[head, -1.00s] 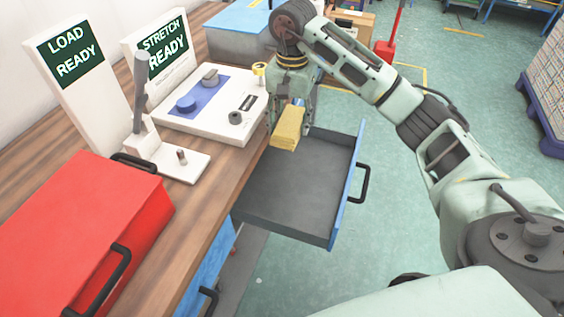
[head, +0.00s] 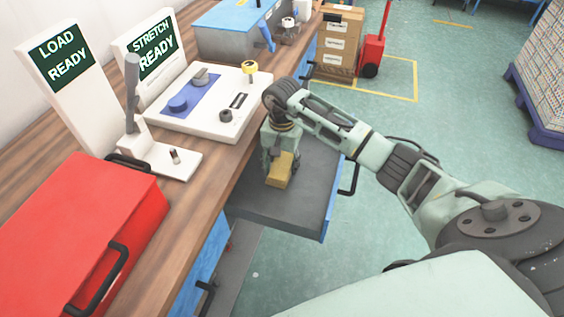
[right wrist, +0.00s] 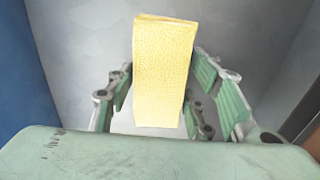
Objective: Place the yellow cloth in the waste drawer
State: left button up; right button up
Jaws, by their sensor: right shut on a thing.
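The yellow cloth (head: 280,170) is a folded block held by my right gripper (head: 279,158). The gripper points down over the open drawer (head: 285,214), which is grey inside with a blue front. In the right wrist view the cloth (right wrist: 163,75) sits between the fingers (right wrist: 160,105), with the grey drawer floor behind it. The cloth is low in the drawer; I cannot tell whether it touches the floor. My left gripper is not in view.
The wooden bench (head: 190,225) runs along the drawer's left side. On it are a red toolbox (head: 75,235), a white machine panel (head: 215,115) and two ready signs. Cardboard boxes (head: 337,45) stand behind. The floor right of the drawer is clear.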

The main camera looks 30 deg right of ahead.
aim_at(282, 163)
jog(key=shift+f+b, duration=0.2)
jog(key=shift+b, duration=0.1)
jog(key=o, duration=0.8)
jog(key=shift+r, duration=0.1)
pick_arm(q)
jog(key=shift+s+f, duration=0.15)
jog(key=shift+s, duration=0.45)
pick_arm(e)
jog(key=shift+o, duration=0.3)
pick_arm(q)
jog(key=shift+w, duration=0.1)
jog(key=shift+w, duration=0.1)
pick_arm(e)
jog(key=shift+r+p, duration=0.25)
jog(key=shift+p, duration=0.15)
pick_arm(q)
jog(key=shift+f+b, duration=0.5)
jog(key=shift+b, duration=0.25)
pick_arm(e)
notch_tip(282, 163, up, 12)
jog(key=shift+f, duration=0.1)
